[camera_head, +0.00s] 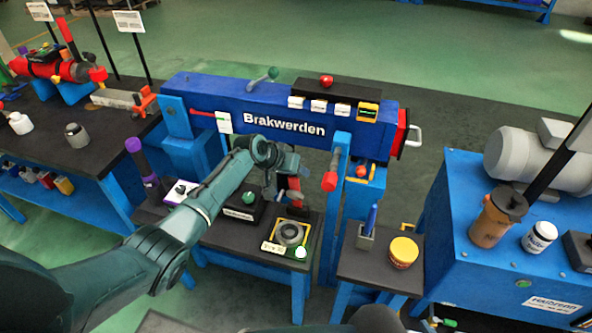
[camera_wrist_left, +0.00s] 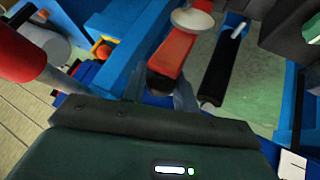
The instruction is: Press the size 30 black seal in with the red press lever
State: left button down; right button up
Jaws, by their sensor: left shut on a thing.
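The red press lever (camera_head: 330,181) hangs by the blue post, right of my left gripper (camera_head: 284,184); its red grip shows at the left of the left wrist view (camera_wrist_left: 28,48). The gripper is above the back of the small work table and apart from the lever. A round grey metal housing (camera_head: 290,233) sits on a yellow-edged plate below it. My right gripper is not in view.
A black box with a green knob (camera_head: 248,198) stands left of the housing. A pen holder (camera_head: 366,236) and a yellow-lidded tub (camera_head: 403,252) stand on the right table. The blue "Brakwerden" beam (camera_head: 285,128) runs behind.

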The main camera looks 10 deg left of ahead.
pick_arm(q)
jog(key=shift+w+a+r, duration=0.1)
jog(key=shift+w+r, duration=0.05)
jog(key=shift+w, duration=0.05)
dwell(0.3)
jog(key=c, duration=1.1)
grip_release()
jog(key=shift+c, duration=0.2)
jog(key=shift+s, duration=0.1)
jog(key=p+v, duration=0.1)
jog(key=v, duration=1.2)
